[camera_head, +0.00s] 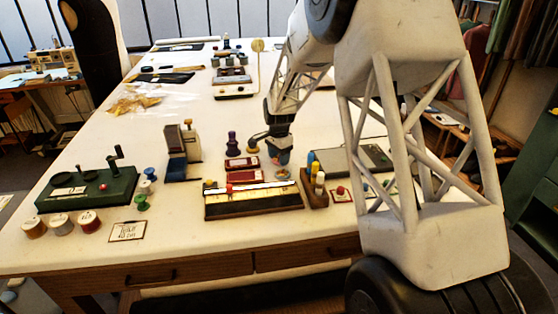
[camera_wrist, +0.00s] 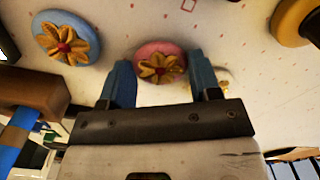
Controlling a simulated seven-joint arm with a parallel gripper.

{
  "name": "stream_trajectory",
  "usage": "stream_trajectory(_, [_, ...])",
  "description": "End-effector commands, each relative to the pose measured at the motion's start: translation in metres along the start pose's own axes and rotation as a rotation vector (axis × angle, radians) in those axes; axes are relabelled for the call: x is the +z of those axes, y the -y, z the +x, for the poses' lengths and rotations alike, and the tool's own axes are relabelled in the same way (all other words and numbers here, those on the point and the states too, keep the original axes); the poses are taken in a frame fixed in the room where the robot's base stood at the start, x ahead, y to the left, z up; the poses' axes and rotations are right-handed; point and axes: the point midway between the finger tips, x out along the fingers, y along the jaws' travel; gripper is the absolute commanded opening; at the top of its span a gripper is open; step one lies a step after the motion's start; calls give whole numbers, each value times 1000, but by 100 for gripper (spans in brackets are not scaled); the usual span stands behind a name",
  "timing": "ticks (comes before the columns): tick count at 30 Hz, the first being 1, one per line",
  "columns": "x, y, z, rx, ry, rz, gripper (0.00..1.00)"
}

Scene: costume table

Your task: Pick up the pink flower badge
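The pink flower badge (camera_wrist: 159,60) shows in the wrist view as a round pink disc with a yellow flower and a red centre. It lies just past and between the two blue fingertips of my gripper (camera_wrist: 163,72). The fingers are apart, with a visible gap between them, and hold nothing that I can see. A blue flower badge (camera_wrist: 66,38) with the same yellow flower lies to the left, clear of the fingers. In the head view my gripper (camera_head: 279,164) points down low over the table, behind the long case; I cannot make out the pink badge there.
The long black, red and cream case (camera_head: 252,205) stands in front of my gripper. A wooden holder with bottles (camera_head: 315,192) is close on its right. A yellow round thing (camera_wrist: 291,22) is at the wrist view's upper right. A green box (camera_head: 87,190) and thread spools stand left.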

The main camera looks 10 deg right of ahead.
Motion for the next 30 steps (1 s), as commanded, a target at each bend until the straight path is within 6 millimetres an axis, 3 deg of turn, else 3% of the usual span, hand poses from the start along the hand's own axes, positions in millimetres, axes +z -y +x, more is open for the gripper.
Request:
stream_trajectory(1, [0,0,0,0,0,0,49])
stream_trajectory(4, [0,0,0,0,0,0,34])
stream_trajectory(5, [0,0,0,0,0,0,34])
stream_trajectory(17, [0,0,-5,-1,0,0,33])
stream_trajectory(26, [0,0,-36,-2,-1,0,33])
stream_trajectory(30, [7,-14,-37,0,0,0,33])
